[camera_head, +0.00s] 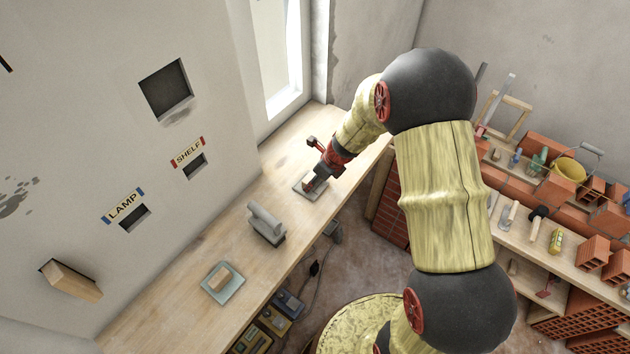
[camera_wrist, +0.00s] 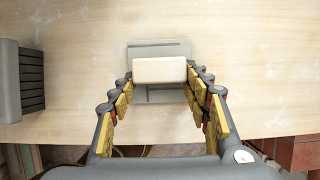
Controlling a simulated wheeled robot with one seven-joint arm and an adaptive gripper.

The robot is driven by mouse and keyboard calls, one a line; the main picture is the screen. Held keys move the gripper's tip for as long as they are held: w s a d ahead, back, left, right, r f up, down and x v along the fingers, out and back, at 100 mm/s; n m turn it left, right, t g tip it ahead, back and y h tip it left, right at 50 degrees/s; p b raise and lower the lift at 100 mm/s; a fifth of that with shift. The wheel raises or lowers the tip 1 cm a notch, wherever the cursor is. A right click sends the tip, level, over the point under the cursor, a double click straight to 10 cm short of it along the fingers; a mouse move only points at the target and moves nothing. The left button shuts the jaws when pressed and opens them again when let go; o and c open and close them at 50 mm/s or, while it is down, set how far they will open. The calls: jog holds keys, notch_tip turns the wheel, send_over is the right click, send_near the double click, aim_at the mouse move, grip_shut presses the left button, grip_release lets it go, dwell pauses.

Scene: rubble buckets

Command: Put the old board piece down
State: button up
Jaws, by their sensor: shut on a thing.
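My gripper (camera_head: 316,178) is over the wooden bench at its far part, above a flat grey plate (camera_head: 304,193). In the wrist view my gripper (camera_wrist: 161,82) is shut on a pale beige block (camera_wrist: 160,70), which I take to be the old board piece. The block sits between the fingertips, over the grey plate (camera_wrist: 160,49) on the bench. Whether the block touches the plate or hangs just above it I cannot tell. In the head view my gripper mostly hides the block.
A grey float tool (camera_head: 267,224) stands on the bench (camera_head: 190,265). A wooden block (camera_head: 72,281) sticks out of the wall, near openings labelled LAMP and SHELF. A cluttered shelf (camera_head: 510,235) is on the right.

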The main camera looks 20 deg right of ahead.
jog(key=shift+f, duration=0.15)
jog(key=o, duration=1.2)
jog(key=shift+o, duration=0.5)
